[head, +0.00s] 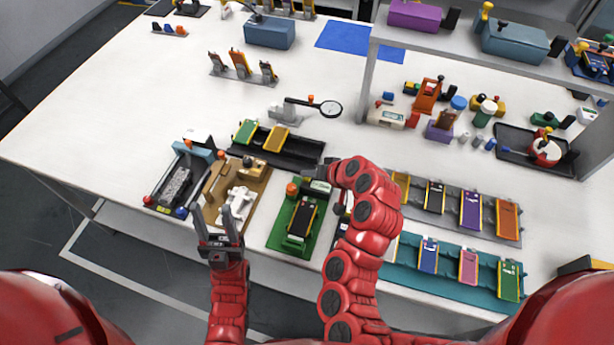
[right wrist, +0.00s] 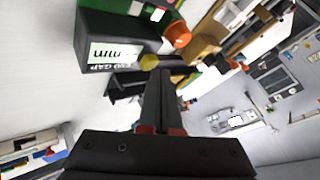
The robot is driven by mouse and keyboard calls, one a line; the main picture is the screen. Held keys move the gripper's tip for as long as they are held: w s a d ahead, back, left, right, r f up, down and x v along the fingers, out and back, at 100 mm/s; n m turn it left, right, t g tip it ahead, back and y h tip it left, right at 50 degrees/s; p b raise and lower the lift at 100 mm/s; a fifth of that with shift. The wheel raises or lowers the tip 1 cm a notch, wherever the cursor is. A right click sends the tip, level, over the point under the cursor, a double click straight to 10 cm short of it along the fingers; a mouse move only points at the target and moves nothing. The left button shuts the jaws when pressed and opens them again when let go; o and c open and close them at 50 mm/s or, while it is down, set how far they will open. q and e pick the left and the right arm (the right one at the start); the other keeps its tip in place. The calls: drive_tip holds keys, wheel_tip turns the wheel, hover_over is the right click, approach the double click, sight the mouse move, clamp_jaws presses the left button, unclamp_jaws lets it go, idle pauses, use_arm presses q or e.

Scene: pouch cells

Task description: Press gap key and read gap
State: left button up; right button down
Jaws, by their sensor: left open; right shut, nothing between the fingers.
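The green fixture (head: 278,238) stands near the table's front edge with a dark pouch cell (head: 301,218) on it and an orange knob (head: 292,189). Its readout box (head: 318,187) is at its far end. In the right wrist view the readout (right wrist: 112,53) appears upside down, with "GAP" and "mm" visible; I cannot make out a full value. A round yellow key (right wrist: 149,61) is on the box's edge. My right gripper (right wrist: 166,76) is shut and empty, its tips close by the key; contact cannot be told. My left gripper (head: 222,215) is open and empty, left of the fixture.
A tan fixture (head: 257,178) with a white part stands left of the green one. A black tray (head: 300,153) with cells lies behind it. A grey rack (head: 458,219) and a teal rack (head: 393,273) hold cells at right. A shelf (head: 430,37) overhangs the back right.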

sight(310, 180)
drive_tip(key=shift+f+b, duration=0.35)
drive_tip(key=shift+f, duration=0.1)
drive_tip(key=shift+r, duration=0.1)
idle(0.5)
drive_tip(key=shift+r+p, duration=0.5)
drive_tip(key=shift+r, duration=0.4)
drive_tip(key=shift+r+p, duration=1.3)
drive_tip(key=shift+r, duration=1.15)
